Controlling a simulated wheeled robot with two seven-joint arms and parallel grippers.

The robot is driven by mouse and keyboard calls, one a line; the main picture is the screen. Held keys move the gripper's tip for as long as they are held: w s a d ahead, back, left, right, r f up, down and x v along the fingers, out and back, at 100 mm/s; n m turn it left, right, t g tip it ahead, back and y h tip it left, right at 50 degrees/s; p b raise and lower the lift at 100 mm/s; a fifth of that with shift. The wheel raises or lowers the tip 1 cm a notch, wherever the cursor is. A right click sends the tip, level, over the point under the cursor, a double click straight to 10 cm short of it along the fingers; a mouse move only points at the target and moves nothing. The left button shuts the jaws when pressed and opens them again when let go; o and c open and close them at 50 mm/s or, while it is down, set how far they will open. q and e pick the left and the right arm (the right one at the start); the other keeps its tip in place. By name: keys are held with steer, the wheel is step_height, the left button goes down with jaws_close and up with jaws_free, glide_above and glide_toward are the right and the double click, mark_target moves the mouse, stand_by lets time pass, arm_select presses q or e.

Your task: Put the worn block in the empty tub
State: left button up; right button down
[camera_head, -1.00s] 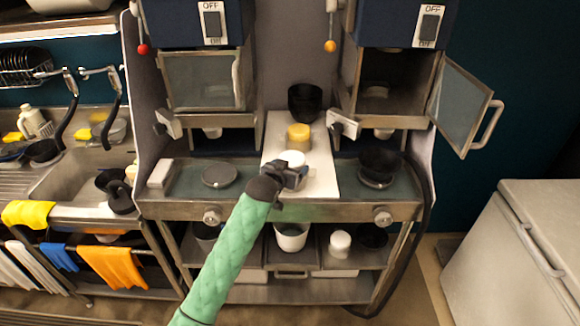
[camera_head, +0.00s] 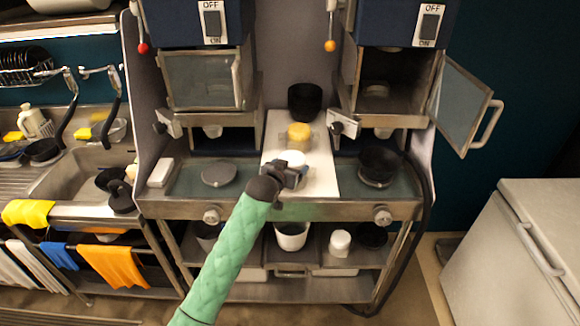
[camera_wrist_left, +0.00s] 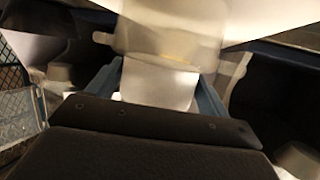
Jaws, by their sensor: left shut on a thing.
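My left gripper (camera_head: 290,172) is over the front part of the white board (camera_head: 318,180) on the counter. It is shut on a pale, whitish piece, seemingly the worn block (camera_wrist_left: 158,85), which shows between the blue-grey fingers in the left wrist view. In the head view the gripper largely hides this piece. A white round top (camera_head: 291,157) shows just behind the gripper; I cannot tell whether it is the held piece. A clear tub with yellow contents (camera_head: 299,133) stands farther back on the board. A white tub (camera_head: 291,236) stands on the shelf below. Which tub is empty is unclear.
A black bowl (camera_head: 305,101) stands behind the board, and another dark bowl (camera_head: 379,165) is at right. A grey disc (camera_head: 219,174) lies at left. An open glass door (camera_head: 464,105) juts out at upper right. A white jar (camera_head: 340,242) stands on the lower shelf.

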arm_select(q)
steer(key=shift+f, duration=0.25)
steer(key=shift+f, duration=0.2)
stand_by(0.5)
steer(key=o, duration=1.1)
steer(key=shift+o, duration=0.2)
